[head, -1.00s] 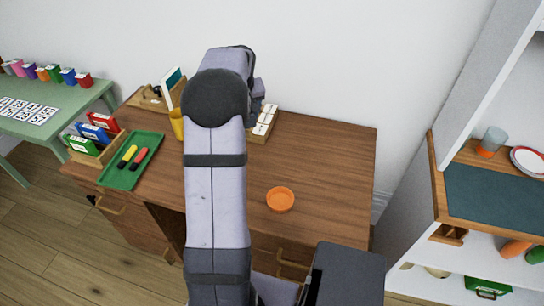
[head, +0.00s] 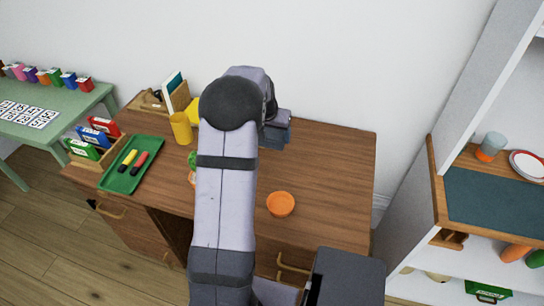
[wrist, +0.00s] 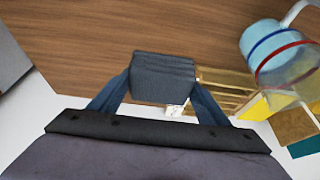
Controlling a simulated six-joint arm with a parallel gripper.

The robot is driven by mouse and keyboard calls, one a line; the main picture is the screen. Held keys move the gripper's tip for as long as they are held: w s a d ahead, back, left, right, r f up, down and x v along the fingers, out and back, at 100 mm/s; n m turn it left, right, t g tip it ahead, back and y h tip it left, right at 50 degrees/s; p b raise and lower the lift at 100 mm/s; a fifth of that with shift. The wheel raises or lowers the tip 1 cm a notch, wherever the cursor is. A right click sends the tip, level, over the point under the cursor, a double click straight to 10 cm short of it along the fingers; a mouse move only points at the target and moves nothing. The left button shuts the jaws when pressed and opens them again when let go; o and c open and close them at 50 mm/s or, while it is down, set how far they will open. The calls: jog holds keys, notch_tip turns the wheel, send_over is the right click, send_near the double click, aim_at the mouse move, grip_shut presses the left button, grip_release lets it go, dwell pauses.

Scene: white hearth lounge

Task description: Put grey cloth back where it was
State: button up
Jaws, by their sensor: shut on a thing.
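The grey cloth (wrist: 163,78) is a dark, folded block of layers, near the middle of the wrist view. My gripper (wrist: 158,92) is shut on it, with one finger at each side. The cloth appears held above the brown desk, near a slotted wooden rack (wrist: 225,88); the gap to the desk is hard to judge. In the head view, my arm's end (head: 274,130) is over the back middle of the desk (head: 325,170). There I cannot tell the cloth from the gripper, and the rack is hidden.
An orange bowl (head: 281,204) stands front right on the desk. A green tray (head: 120,178) with markers and a yellow cup (head: 181,128) are at left. A clear jug with coloured bands (wrist: 280,55) is right of the cloth in the wrist view. The desk's right side is clear.

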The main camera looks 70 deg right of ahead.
aim_at(269, 144)
jog(key=shift+f+p, duration=0.6)
jog(key=shift+f, duration=3.85)
jog(key=shift+f, duration=0.15)
jog(key=o, duration=1.1)
jog(key=shift+a+r, duration=0.1)
jog(key=shift+r, duration=0.45)
jog(key=b+v, duration=0.1)
jog(key=v, duration=1)
jog(key=shift+a+r, duration=0.1)
